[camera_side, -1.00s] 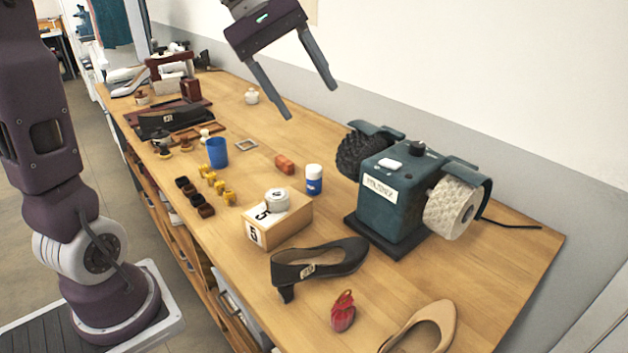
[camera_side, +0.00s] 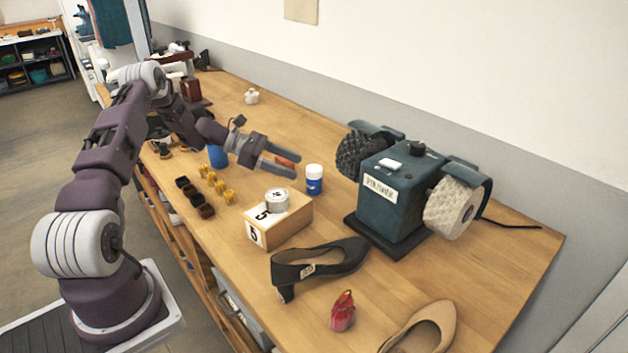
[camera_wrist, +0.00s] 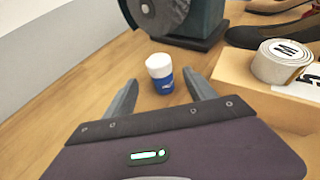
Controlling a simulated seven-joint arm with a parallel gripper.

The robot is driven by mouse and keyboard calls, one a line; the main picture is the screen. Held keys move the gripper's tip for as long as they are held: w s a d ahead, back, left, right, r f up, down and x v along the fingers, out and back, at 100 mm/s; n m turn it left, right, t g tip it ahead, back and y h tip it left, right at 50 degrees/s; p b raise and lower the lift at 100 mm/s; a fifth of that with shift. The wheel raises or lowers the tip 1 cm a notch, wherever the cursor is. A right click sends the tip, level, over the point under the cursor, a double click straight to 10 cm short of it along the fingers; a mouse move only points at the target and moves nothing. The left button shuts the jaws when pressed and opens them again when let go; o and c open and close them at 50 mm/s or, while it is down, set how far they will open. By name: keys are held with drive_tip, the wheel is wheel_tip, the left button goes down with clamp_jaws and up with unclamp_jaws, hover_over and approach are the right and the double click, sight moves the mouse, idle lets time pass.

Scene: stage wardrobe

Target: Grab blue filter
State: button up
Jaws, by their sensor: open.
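A small blue jar with a white cap (camera_side: 314,180) stands upright on the table. It also shows in the wrist view (camera_wrist: 162,73), ahead of and between my fingers. My gripper (camera_side: 295,169) is open and empty, low over the table, its fingers pointing at the jar and apart from it. It also shows in the wrist view (camera_wrist: 160,82). A blue cup (camera_side: 216,156) stands behind my wrist, partly hidden by it. I cannot tell that either blue thing is a filter.
A wooden box (camera_side: 292,223) with a rolled tape (camera_side: 277,200) stands close in front of my gripper. An orange block (camera_side: 285,161) lies behind the fingers. A teal polisher (camera_side: 388,205) stands right of the jar. Black shoe (camera_side: 325,262) and beige shoe (camera_side: 432,322) lie in front.

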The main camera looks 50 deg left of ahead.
sight(314, 177)
drive_tip(key=shift+w+d+f, duration=0.4)
drive_tip(key=shift+f, duration=0.2)
drive_tip(key=shift+w+d+f, duration=0.35)
drive_tip(key=shift+f, duration=0.25)
drive_tip(key=x, duration=0.5)
drive_tip(key=shift+r, duration=0.25)
clamp_jaws()
